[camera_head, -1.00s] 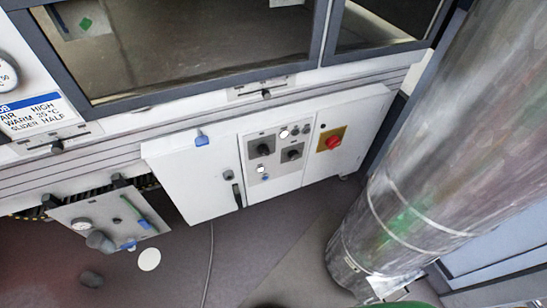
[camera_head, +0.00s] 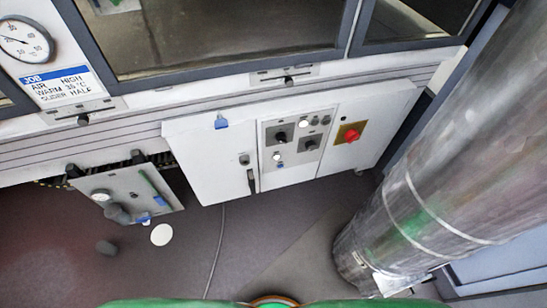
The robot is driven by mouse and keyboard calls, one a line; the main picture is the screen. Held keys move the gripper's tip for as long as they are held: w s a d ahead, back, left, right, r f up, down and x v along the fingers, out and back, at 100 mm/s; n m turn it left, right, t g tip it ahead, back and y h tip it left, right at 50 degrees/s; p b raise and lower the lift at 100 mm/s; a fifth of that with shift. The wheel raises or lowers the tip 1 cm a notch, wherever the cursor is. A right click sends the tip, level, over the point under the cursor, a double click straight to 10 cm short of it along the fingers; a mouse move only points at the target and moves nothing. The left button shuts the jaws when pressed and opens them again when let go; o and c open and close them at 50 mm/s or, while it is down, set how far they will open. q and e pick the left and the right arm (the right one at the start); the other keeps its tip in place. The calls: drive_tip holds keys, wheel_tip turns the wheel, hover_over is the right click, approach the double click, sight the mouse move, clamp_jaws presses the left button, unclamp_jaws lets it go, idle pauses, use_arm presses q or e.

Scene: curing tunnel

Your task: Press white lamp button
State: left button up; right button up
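A control panel (camera_head: 270,178) is set in the front of a white cabinet (camera_head: 210,160) below the window. It carries a round white lamp or button (camera_head: 303,116) at the top and another white one (camera_head: 277,156) lower left, just above a small blue one (camera_head: 279,165). I cannot tell which of the two white ones is the lamp button. Two dark rotary knobs, one on the left (camera_head: 280,137) and one on the right (camera_head: 310,145), sit between them. Neither of my grippers is in view, and nothing touches the panel.
A red button (camera_head: 351,135) on a yellow plate is right of the panel. A large metal duct (camera_head: 430,190) stands at the right. A tilted gauge panel (camera_head: 120,198) projects at lower left. A white disc (camera_head: 161,235) and a cable (camera_head: 217,250) lie on otherwise open floor.

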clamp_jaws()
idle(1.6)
